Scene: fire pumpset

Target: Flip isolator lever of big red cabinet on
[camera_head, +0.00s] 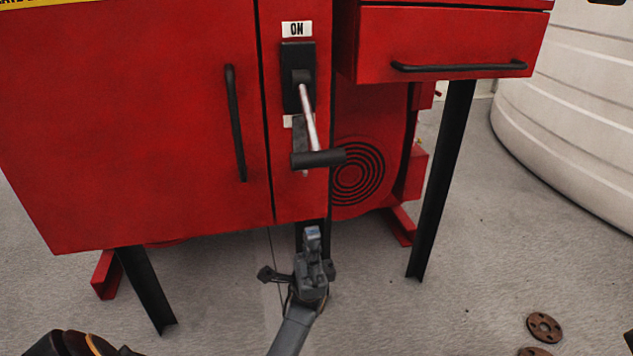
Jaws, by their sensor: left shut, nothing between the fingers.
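The big red cabinet (130,120) fills the upper left and middle of the head view. Its isolator lever (309,120) has a metal shaft that hangs down from a black switch plate (298,55) and ends in a black crossbar grip (318,159). A white "ON" label (297,29) is above the plate. Another white label below is mostly hidden by the lever. My left gripper (312,234) is shut and empty, below the lever's grip and apart from it, at the cabinet's lower edge. My right gripper is not in view.
A black door handle (235,123) is left of the lever. A red box with a black bar handle (459,68) juts out at right. Black legs (440,180) stand below. A white tank (575,110) is at far right. A rusty flange (544,327) lies on the floor.

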